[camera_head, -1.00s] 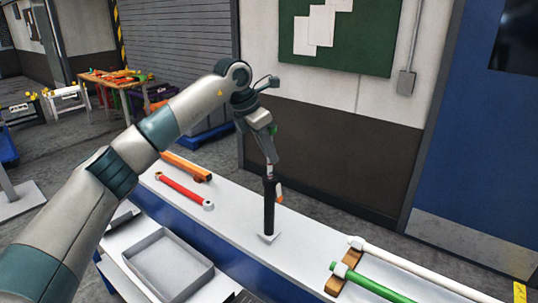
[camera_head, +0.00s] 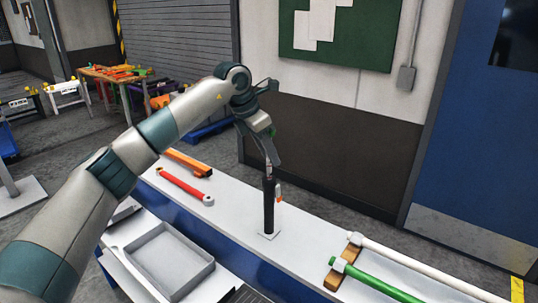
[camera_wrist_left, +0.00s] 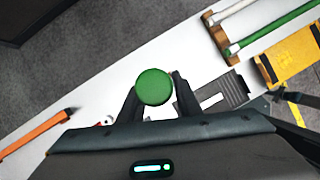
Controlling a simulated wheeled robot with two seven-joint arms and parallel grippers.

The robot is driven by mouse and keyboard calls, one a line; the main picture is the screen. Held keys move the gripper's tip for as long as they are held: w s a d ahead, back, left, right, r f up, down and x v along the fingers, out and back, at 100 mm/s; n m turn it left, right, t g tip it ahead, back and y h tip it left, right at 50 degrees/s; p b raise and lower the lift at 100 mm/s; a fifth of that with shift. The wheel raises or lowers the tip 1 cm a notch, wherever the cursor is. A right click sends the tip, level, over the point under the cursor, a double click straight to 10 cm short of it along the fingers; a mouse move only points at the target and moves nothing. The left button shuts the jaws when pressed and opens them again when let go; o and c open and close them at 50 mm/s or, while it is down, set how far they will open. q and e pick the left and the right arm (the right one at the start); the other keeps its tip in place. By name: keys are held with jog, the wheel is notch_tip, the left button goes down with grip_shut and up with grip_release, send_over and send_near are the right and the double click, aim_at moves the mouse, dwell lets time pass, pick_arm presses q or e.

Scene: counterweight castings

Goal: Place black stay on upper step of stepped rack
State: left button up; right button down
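The black stay (camera_head: 268,205) stands upright on a small white square plate (camera_head: 270,236) on the white upper level (camera_head: 225,208) of the stepped, blue-sided bench, which seems to be the stepped rack. My left gripper (camera_head: 270,160) points down at the stay's top, which it partly hides in the head view. In the left wrist view a round green end (camera_wrist_left: 154,87) shows between the fingers (camera_wrist_left: 156,90). They look apart, with a narrow gap on the right; contact is hard to judge. My right gripper is not in view.
A red bar (camera_head: 185,187) and an orange bar (camera_head: 188,163) lie left of the stay. A green rod (camera_head: 375,283) and a white rod (camera_head: 430,269) lie at the right on a wooden block (camera_head: 333,281). A grey tray (camera_head: 208,267) sits on the lower level.

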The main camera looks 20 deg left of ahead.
pick_arm(q)
jog(key=b+v, duration=0.3)
jog(key=v, duration=0.8)
jog(key=shift+a+r+b, duration=0.2)
jog(key=shift+b, duration=0.15)
jog(key=shift+s+f, duration=0.1)
jog(key=shift+s, duration=0.1)
